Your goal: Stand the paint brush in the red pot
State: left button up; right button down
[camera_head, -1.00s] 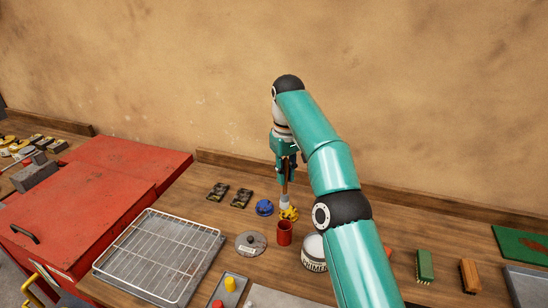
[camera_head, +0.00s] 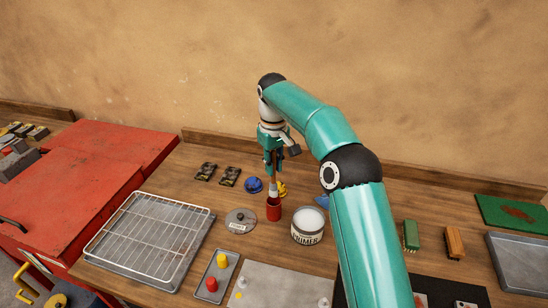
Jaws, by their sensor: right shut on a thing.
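The red pot (camera_head: 274,212) stands upright on the wooden bench, left of the primer can. My right gripper (camera_head: 273,166) is above the pot, pointing down and shut on the paint brush (camera_head: 273,188). The brush hangs upright with its pale end down, lined up with the pot's mouth. That end meets the rim in the picture; I cannot tell how far it is inside the pot. My left gripper is not in view.
A white primer can (camera_head: 308,226) stands close right of the pot. A grey lidded disc (camera_head: 240,221), blue knob (camera_head: 253,185) and yellow piece (camera_head: 282,188) lie near. A wire rack (camera_head: 150,240) is left; a small tray (camera_head: 217,276) is in front.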

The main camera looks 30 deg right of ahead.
aim_at(273, 183)
jog(key=shift+f+b, duration=1.75)
jog(key=shift+f, duration=1.3)
jog(key=c, duration=1)
grip_release()
jog(key=shift+c, duration=0.2)
notch_tip(273, 183, up, 7)
jog(key=shift+r, duration=0.15)
